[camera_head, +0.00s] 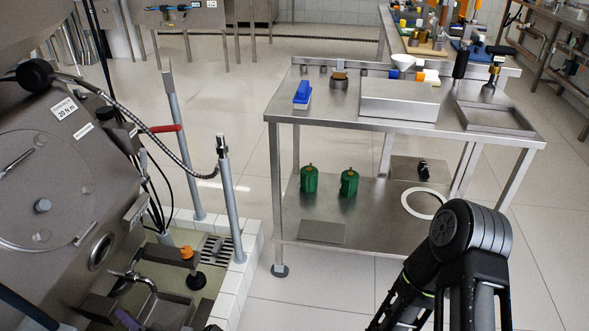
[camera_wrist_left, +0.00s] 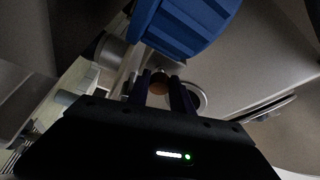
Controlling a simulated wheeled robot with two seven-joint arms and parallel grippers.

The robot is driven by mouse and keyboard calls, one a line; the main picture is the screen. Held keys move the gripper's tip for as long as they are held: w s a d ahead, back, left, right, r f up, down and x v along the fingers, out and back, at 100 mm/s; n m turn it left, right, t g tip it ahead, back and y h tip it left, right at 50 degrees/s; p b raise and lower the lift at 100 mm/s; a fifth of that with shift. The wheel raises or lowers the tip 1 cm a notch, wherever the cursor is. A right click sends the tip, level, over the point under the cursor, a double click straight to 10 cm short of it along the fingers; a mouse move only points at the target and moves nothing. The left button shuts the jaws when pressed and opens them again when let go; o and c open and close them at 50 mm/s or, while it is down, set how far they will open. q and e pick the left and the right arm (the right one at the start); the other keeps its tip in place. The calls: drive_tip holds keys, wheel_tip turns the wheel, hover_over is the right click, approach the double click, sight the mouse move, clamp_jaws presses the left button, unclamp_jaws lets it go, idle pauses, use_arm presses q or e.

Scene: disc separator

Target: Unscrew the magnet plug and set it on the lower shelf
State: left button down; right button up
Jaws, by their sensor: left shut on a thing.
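I cannot tell whether the plug is still seated. In the head view a dark purple part of the left gripper (camera_head: 127,318) shows at the bottom left, by the steel machine (camera_head: 40,190); the plug is hidden there. The lower shelf (camera_head: 376,215) of the steel table is at centre right. My right gripper is out of view.
The lower shelf holds two green containers (camera_head: 309,179), a grey plate (camera_head: 322,232), a white ring (camera_head: 423,204) and a small black object (camera_head: 424,169). Grey posts (camera_head: 230,200) stand between machine and table. A blue body (camera_wrist_left: 190,25) is close above the gripper.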

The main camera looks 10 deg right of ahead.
use_arm(q)
drive_tip(key=shift+a+n+y, duration=0.2)
drive_tip(key=shift+n+y, duration=0.1)
drive_tip(key=shift+n, duration=0.2)
drive_tip(key=shift+r+n, duration=0.15)
drive_tip(key=shift+n, duration=0.15)
drive_tip(key=c, duration=1.1)
unclamp_jaws()
drive_tip(key=shift+o, duration=0.2)
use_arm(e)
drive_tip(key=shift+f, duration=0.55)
use_arm(q)
drive_tip(key=shift+s+d, duration=0.3)
drive_tip(key=shift+d, duration=0.6)
drive_tip(key=shift+s+d, duration=0.25)
drive_tip(key=shift+d, duration=0.65)
drive_tip(key=shift+f, duration=0.2)
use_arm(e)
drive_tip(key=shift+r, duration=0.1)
